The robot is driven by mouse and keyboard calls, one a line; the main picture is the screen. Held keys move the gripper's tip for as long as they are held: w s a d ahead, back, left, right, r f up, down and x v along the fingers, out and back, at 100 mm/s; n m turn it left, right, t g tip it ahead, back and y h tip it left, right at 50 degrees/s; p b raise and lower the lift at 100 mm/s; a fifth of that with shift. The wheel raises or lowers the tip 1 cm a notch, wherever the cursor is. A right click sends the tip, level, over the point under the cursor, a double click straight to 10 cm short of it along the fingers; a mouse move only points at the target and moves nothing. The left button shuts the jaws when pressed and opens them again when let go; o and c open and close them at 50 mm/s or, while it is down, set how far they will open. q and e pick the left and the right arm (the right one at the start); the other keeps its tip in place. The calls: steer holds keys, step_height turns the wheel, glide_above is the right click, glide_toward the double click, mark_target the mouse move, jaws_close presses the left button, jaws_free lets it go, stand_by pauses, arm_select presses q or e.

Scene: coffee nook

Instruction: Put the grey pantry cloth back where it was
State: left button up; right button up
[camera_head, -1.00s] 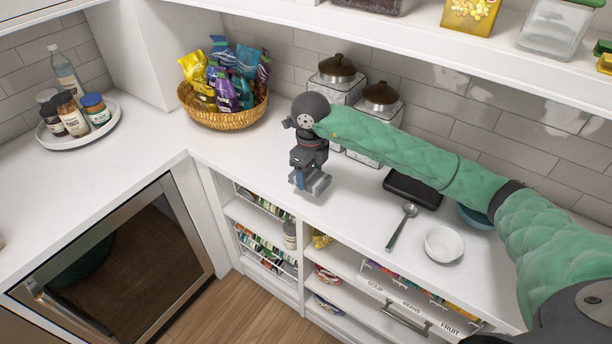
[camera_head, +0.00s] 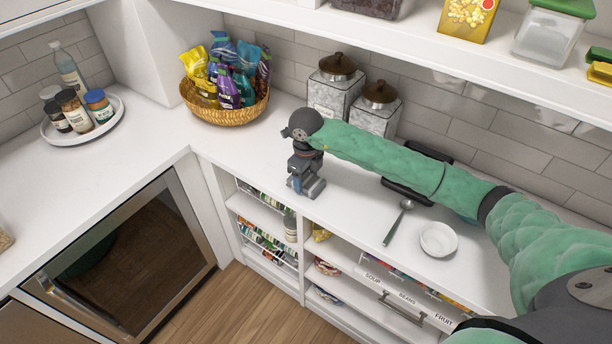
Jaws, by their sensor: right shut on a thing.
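My right gripper (camera_head: 306,188) points down at the counter, near its front edge, below the canisters. It is shut on a small grey-blue piece (camera_head: 297,183) between its fingers, which looks like the grey pantry cloth. The fingers hide most of it, so its shape is unclear, and I cannot tell whether it touches the counter. No other grey cloth shows. My left gripper is not in view.
The counter (camera_head: 240,155) is clear left of my gripper. A snack basket (camera_head: 226,112) and two lidded canisters (camera_head: 334,92) stand behind. A spoon (camera_head: 397,223), white bowl (camera_head: 438,239) and black tray (camera_head: 405,192) lie right. Open shelves (camera_head: 330,255) are below.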

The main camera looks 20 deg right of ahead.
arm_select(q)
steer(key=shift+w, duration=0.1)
arm_select(e)
steer(key=shift+f, duration=0.1)
steer(key=o, duration=1)
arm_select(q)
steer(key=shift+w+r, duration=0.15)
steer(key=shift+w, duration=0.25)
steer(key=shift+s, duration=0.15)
